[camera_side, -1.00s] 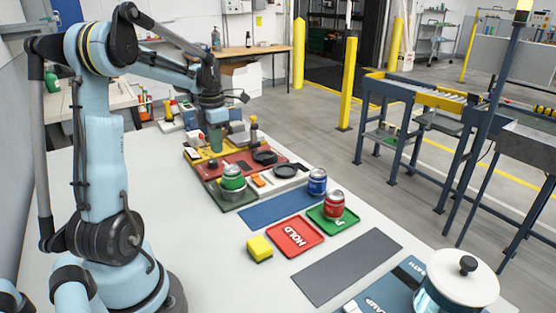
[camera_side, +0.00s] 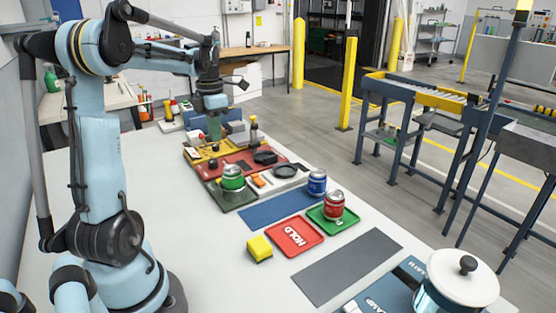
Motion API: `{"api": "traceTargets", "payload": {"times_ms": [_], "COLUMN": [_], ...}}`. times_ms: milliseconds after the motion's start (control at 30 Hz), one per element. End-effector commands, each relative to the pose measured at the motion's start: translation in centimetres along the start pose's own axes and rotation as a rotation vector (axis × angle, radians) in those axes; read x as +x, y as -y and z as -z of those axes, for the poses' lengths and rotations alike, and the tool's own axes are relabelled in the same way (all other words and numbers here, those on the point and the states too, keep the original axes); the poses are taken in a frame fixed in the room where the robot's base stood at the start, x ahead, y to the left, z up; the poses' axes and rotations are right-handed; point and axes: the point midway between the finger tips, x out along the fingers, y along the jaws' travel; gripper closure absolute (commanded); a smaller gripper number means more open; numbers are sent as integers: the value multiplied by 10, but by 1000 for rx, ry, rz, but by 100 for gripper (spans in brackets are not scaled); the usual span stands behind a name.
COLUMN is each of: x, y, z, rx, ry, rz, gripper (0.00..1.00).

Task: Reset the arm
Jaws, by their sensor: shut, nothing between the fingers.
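My arm stands at the left of the white table (camera_side: 110,185) and reaches over its far part. My gripper (camera_side: 214,133) points down above the far end of the tray row, near the yellow tray (camera_side: 196,160). It looks small and dark green here, shut, with nothing seen held in it. I cannot tell how high its tips are above the things below.
A green can (camera_side: 232,177) stands on a dark green tray. A blue can (camera_side: 317,182) stands beside the blue mat (camera_side: 275,208). A red can (camera_side: 334,204) stands on the green tray (camera_side: 318,222). A yellow sponge (camera_side: 260,248) lies left of the red HOLD tray (camera_side: 293,250).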

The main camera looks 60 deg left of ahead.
Motion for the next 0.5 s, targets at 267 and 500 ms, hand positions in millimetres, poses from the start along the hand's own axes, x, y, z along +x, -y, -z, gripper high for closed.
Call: {"api": "traceTargets", "payload": {"times_ms": [267,500], "x": [-8,-16], "y": [40,120], "z": [-15,-31], "rx": [348,1094], "ry": [43,111], "rz": [-53,-201], "gripper": [100,100]}}
